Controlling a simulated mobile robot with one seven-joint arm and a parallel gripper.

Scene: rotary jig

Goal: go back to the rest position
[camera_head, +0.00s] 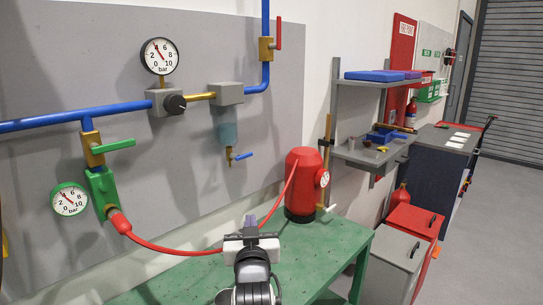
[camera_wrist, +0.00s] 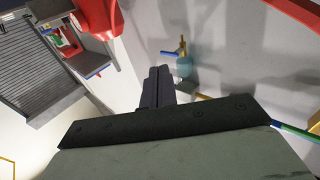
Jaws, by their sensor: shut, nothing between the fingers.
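My gripper (camera_head: 250,220) is held over the green table (camera_head: 310,255) in the head view, near the wall panel. Its fingers are shut with nothing between them. They also show closed together in the wrist view (camera_wrist: 158,72). The red hose (camera_head: 165,248) passes behind my gripper in the head view. It runs from the green valve body at the left to the red tank (camera_head: 304,185). I cannot tell how far my gripper is from the hose.
A grey panel (camera_head: 60,150) carries blue pipes, a black knob (camera_head: 175,104), two pressure gauges, and valves with green, red and blue handles. Shelves (camera_head: 357,112), bins (camera_head: 410,225) and a dark cabinet (camera_head: 430,165) stand at the right. The floor (camera_head: 490,230) at the far right is clear.

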